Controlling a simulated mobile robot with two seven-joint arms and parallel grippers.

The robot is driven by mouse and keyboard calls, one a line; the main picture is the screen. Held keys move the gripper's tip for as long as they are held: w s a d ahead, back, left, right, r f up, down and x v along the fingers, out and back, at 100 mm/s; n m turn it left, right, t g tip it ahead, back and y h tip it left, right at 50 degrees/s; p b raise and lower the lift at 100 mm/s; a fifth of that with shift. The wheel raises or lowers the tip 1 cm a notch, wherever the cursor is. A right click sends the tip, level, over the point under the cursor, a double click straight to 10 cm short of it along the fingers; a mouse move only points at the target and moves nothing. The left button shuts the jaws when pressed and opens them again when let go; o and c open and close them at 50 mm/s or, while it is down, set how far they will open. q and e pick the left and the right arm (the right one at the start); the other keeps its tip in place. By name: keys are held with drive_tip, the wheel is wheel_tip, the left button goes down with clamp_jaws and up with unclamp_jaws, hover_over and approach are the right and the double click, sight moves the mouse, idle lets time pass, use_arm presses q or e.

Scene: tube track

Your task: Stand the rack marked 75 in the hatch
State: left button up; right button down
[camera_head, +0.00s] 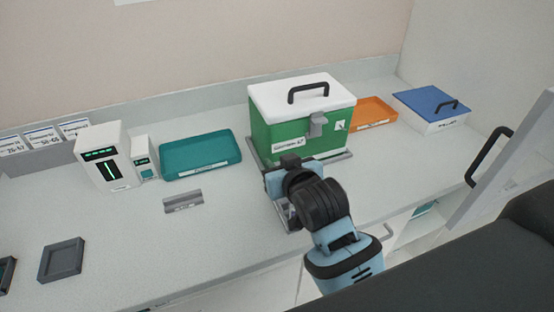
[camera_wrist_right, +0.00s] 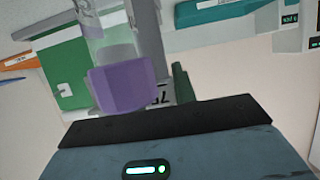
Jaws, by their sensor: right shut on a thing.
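My right gripper (camera_head: 286,203) points down over the front of the counter, before the green box. It is shut on a small grey rack (camera_head: 291,218), mostly hidden by the gripper and wrist. My left gripper is not in view.
A green box with a white lid (camera_head: 267,135) stands on a grey tray. A teal tray (camera_head: 200,157), orange tray (camera_head: 374,112), blue-lidded box (camera_head: 430,107) and white device (camera_head: 103,157) stand along the back. A grey labelled block (camera_head: 183,201) and dark square holder (camera_head: 62,259) lie left.

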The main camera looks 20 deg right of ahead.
drive_tip(key=shift+s+r, duration=0.1)
drive_tip(key=shift+s, duration=0.25)
drive_tip(key=c, duration=1.1)
unclamp_jaws()
drive_tip(key=shift+w, duration=0.1)
drive_tip(key=shift+r, duration=0.1)
